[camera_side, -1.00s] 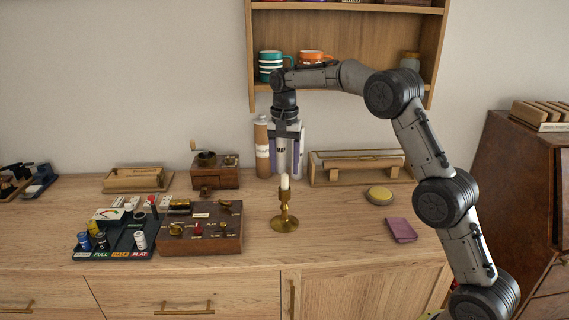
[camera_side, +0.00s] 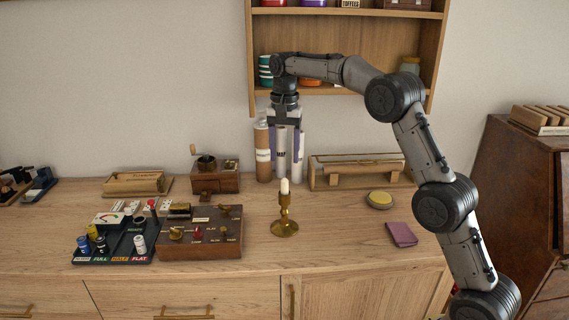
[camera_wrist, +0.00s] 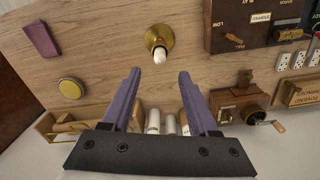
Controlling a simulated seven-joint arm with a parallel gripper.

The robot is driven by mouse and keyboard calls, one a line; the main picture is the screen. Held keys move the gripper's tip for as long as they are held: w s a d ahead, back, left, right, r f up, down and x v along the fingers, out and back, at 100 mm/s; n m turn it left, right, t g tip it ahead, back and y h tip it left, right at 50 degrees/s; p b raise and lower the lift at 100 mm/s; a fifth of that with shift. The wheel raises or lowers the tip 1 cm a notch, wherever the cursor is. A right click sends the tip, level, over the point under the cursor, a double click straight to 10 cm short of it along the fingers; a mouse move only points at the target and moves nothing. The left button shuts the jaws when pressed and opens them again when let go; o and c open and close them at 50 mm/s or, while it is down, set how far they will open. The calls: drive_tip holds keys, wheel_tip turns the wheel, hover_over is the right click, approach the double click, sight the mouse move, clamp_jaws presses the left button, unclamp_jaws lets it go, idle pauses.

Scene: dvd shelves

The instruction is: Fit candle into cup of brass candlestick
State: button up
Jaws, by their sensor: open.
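The brass candlestick (camera_side: 284,228) stands upright on the wooden counter. The white candle (camera_side: 284,187) stands upright at its top, apparently in the cup; its lower end is hidden there. In the wrist view the candlestick (camera_wrist: 158,36) is seen from above, with the candle (camera_wrist: 159,57) pointing toward the camera. My gripper (camera_side: 285,158) is open and empty, pointing down above the candle in the side view. In the wrist view my gripper (camera_wrist: 158,73) has its two purple fingers apart, with the candle beyond the gap between their tips and not touching them.
A brown control box (camera_side: 200,241) and a dark tray of small bottles (camera_side: 115,247) lie left of the candlestick. Tall rolls (camera_side: 263,155), a grinder (camera_side: 215,178) and a wooden rack (camera_side: 355,172) stand behind. A yellow disc (camera_side: 380,199) and purple booklet (camera_side: 401,234) lie right.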

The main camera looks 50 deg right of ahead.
wheel_tip(320, 180, up, 2)
drive_tip(key=shift+r, duration=0.15)
idle(0.3)
